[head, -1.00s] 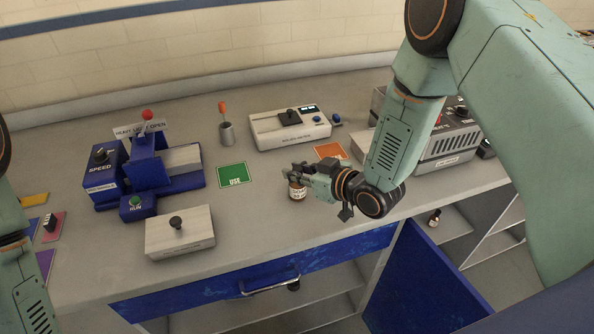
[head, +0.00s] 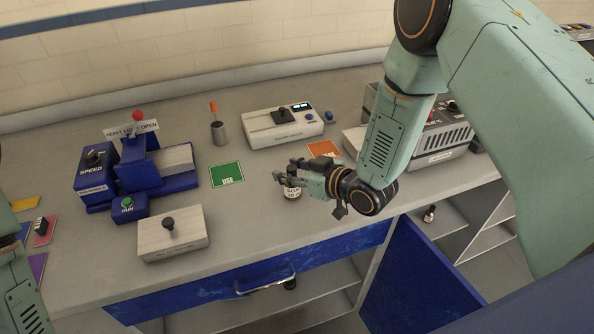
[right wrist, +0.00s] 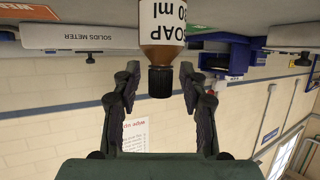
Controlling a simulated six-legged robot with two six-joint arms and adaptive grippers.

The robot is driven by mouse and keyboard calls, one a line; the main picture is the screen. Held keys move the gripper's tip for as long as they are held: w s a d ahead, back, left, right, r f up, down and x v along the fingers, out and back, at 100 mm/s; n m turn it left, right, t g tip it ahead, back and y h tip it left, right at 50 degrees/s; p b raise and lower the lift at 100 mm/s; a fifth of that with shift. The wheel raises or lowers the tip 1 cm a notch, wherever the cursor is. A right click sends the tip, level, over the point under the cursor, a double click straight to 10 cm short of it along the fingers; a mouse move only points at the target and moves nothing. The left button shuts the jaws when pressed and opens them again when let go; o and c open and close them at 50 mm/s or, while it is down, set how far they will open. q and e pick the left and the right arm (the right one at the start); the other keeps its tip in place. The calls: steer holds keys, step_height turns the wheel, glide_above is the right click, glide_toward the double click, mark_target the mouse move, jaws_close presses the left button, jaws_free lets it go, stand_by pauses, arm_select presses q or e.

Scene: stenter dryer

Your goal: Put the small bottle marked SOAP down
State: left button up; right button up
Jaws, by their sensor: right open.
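The small soap bottle (head: 292,191) has a brown body and a white label, and appears to stand upright on the grey bench to the right of the green USE card (head: 227,174). In the inverted right wrist view the bottle (right wrist: 162,20) shows its label reading SOAP and its dark cap; its base is cut off. My right gripper (head: 291,170) is open, its fingers (right wrist: 159,78) on either side of the cap with gaps showing. My left arm shows at the left edge, but its gripper is out of frame.
An orange card (head: 324,148) lies behind my right gripper. The solids meter (head: 283,126) stands at the back. A white box with a black knob (head: 172,233) and a blue machine (head: 150,165) are to the left. A blue cabinet door (head: 420,275) hangs open below the front edge.

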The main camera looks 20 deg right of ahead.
steer(key=shift+s+r, duration=0.15)
steer(key=shift+r, duration=0.2)
steer(key=p+v, duration=0.1)
steer(key=v, duration=1)
steer(key=shift+s+d, duration=0.25)
steer(key=shift+s, duration=0.05)
steer(key=s+a+f+m+g+h, duration=0.1)
steer(key=s+f+m+g+h, duration=0.45)
steer(key=s+f, duration=0.85)
steer(key=s+d+f+g, duration=0.1)
steer(key=s+g, duration=0.2)
steer(key=s, duration=0.4)
steer(key=s+d+f+g, duration=0.1)
steer(key=s+f+g, duration=0.1)
steer(key=s, duration=0.5)
steer(key=shift+s+f+m+g+h, duration=0.35)
steer(key=shift+g+h, duration=0.1)
steer(key=shift+g, duration=0.2)
steer(key=shift+w+d, duration=0.1)
